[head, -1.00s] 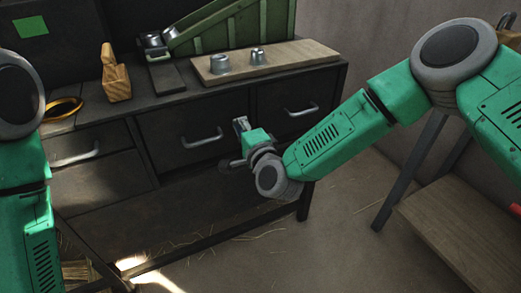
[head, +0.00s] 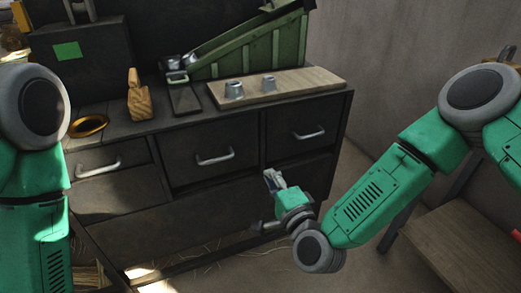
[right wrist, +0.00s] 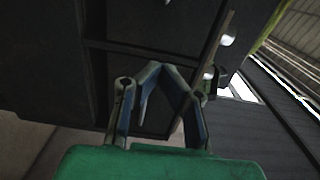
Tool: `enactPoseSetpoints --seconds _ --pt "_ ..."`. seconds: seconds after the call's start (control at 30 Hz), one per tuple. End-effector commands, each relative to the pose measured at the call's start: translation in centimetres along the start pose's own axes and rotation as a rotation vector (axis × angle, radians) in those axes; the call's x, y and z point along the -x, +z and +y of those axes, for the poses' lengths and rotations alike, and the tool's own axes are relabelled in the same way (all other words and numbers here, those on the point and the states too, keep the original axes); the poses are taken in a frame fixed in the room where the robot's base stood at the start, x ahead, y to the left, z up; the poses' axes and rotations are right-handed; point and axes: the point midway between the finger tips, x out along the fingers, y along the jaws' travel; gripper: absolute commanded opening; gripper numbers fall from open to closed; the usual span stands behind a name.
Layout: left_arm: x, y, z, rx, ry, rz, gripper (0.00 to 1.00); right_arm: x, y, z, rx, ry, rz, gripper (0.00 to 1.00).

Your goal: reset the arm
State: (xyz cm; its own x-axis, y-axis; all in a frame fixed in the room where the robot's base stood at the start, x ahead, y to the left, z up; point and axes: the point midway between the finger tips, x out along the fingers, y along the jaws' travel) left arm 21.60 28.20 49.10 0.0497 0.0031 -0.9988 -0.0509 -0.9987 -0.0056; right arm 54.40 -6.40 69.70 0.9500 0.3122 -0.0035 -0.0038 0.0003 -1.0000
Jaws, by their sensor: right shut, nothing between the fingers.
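The cabinet has drawers with metal handles (head: 215,159). A wooden bench (head: 470,255) stands at right.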

Motion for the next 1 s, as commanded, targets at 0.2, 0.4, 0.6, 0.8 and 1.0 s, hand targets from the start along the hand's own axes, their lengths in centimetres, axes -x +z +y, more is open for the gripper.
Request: enactPoseSetpoints --seconds 0.2,0.4,0.6,0.8,1.0 --pt "0.9 0.0 0.0 -0.001 0.0 -0.001 0.68 1.6 0.8 1.5 0.08 0.085 -0.051 0.0" --pt "4.4 -0.2 0.0 -0.001 0.0 0.0 0.68 10.9 1.3 8.4 0.464 0.487 -0.312 0.0" --pt "7.7 -0.4 -0.1 0.0 0.0 0.0 0.68 24.7 -3.5 12.4 0.833 0.918 -0.64 0.0" --pt "9.5 -0.5 -0.1 0.0 0.0 0.0 0.68 34.5 -8.4 11.5 1.007 1.198 -0.878 0.0" --pt "9.9 -0.5 -0.1 0.0 0.0 0.0 0.68 37.9 -10.3 10.6 1.048 1.297 -0.965 0.0"
